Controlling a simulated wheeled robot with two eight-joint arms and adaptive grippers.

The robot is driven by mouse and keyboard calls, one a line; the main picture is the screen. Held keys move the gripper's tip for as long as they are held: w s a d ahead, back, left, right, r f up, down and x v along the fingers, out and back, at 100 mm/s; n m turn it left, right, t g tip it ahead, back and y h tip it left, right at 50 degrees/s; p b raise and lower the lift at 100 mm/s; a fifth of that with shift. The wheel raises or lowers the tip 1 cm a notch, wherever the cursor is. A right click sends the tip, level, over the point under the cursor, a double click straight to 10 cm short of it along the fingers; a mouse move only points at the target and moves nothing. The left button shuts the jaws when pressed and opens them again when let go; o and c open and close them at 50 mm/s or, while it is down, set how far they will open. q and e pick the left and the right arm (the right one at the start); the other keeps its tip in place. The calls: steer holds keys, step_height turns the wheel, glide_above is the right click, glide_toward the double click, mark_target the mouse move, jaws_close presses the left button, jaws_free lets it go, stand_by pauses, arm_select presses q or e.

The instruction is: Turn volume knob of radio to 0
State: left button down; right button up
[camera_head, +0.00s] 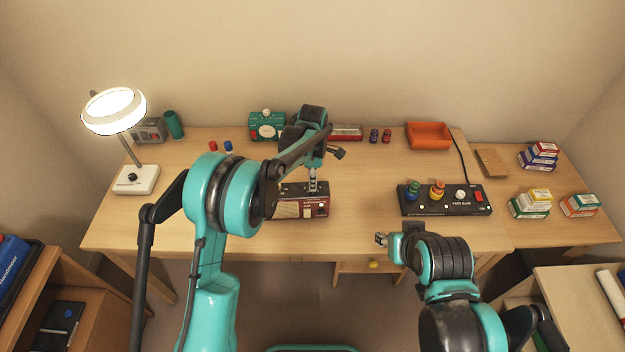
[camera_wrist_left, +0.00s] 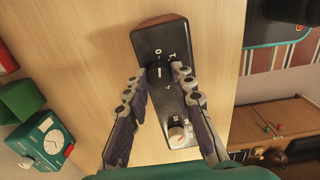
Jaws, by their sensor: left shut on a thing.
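The radio (camera_head: 288,209) is a dark red box with a cream grille, standing on the desk near its front edge. In the left wrist view its dark top (camera_wrist_left: 165,35) carries a black knob (camera_wrist_left: 158,73) with a white pointer line and white marks beside it. A cream knob (camera_wrist_left: 177,134) sits further along the same top. My left gripper (camera_head: 312,188) reaches down onto the radio from above; in the wrist view its two fingers (camera_wrist_left: 158,78) close on the black knob from both sides. My right gripper (camera_head: 381,239) hangs in front of the desk, away from the radio; its jaw gap is too small to read.
A green clock (camera_head: 267,125), an orange tray (camera_head: 429,142) and a lit lamp (camera_head: 136,181) stand around the desk. Small boxes (camera_head: 531,200) are stacked at right. Bare desk lies left of the radio.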

stand_by(0.4)
arm_select(q)
steer(key=c, duration=1.3)
jaws_free()
steer(key=shift+o, duration=0.2)
step_height(320, 180, up, 12)
steer(key=shift+a+r, duration=0.1)
